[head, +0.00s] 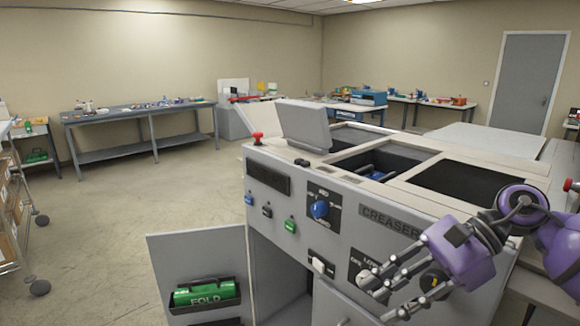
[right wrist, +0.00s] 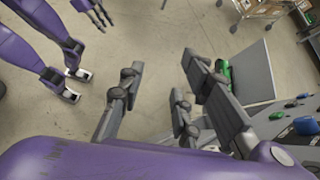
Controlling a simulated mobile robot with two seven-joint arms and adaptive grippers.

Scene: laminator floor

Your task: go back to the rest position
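My right gripper (head: 378,298) is in front of the lower right of the grey machine's front panel in the head view. Its fingers are spread and nothing is between them. The right wrist view also shows the right gripper (right wrist: 162,72) open, with bare floor between its fingers. My left gripper does not show in the head view. At the top left of the right wrist view, grey finger-like parts on a purple link (right wrist: 95,14) look like my left gripper, too small and cut off to read.
The grey machine (head: 262,208) fills the right foreground, with knobs and a "CREASER" label. Its low door (head: 195,257) stands open, holding a green "FOLD" item (head: 204,292). A wheeled rack (head: 15,205) is at the left. The floor between is clear, with a workbench (head: 140,113) behind.

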